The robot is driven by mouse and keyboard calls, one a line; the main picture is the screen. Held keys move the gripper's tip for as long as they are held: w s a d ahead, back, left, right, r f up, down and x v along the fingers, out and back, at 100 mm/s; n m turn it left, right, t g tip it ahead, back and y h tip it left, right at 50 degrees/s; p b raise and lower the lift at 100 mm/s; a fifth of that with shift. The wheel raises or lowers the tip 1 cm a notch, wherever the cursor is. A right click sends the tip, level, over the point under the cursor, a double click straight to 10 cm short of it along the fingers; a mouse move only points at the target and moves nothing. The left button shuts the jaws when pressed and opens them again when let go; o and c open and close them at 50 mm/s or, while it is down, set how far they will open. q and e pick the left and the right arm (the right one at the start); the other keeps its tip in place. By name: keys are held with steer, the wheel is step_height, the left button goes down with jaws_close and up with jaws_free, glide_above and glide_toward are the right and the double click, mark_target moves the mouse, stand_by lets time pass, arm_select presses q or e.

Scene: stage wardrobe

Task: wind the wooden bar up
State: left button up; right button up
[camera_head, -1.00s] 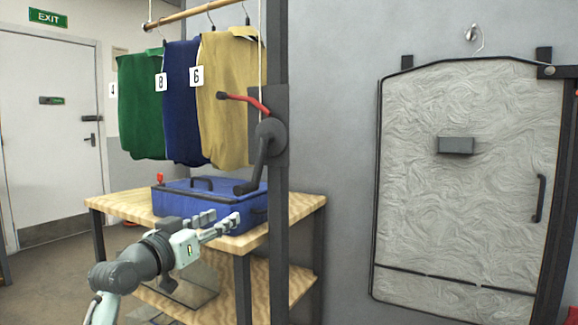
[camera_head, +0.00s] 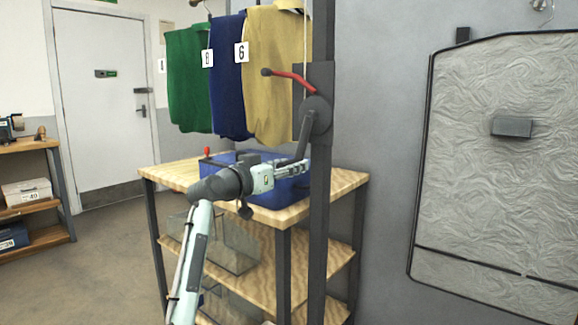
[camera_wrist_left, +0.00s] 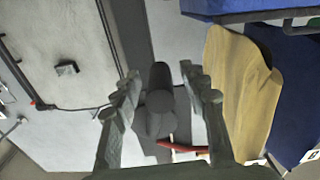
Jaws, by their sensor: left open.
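The wooden bar (camera_head: 194,3) shows only its end at the top edge of the head view; the rest is out of frame. Green, blue and tan garments (camera_head: 275,80) hang below it. A winch on the dark post has a round hub (camera_head: 316,115), a red lever (camera_head: 290,77) and a dark crank arm (camera_head: 304,140) pointing down. My left gripper (camera_head: 298,168) is at the crank's lower end. In the left wrist view its open fingers stand on either side of the dark crank handle (camera_wrist_left: 158,98); contact cannot be told. My right gripper is out of view.
A blue case (camera_head: 228,158) sits on the wooden shelf unit (camera_head: 345,180), behind my left gripper. The dark post (camera_head: 319,230) stands just right of it. A grey garment bag (camera_head: 500,180) hangs on the right wall. Floor at the left is open.

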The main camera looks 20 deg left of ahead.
arm_select(q)
steer(key=shift+c, duration=0.6)
jaws_close()
steer(key=shift+a+r+m, duration=0.15)
steer(key=shift+a+m, duration=0.15)
steer(key=shift+a, duration=0.05)
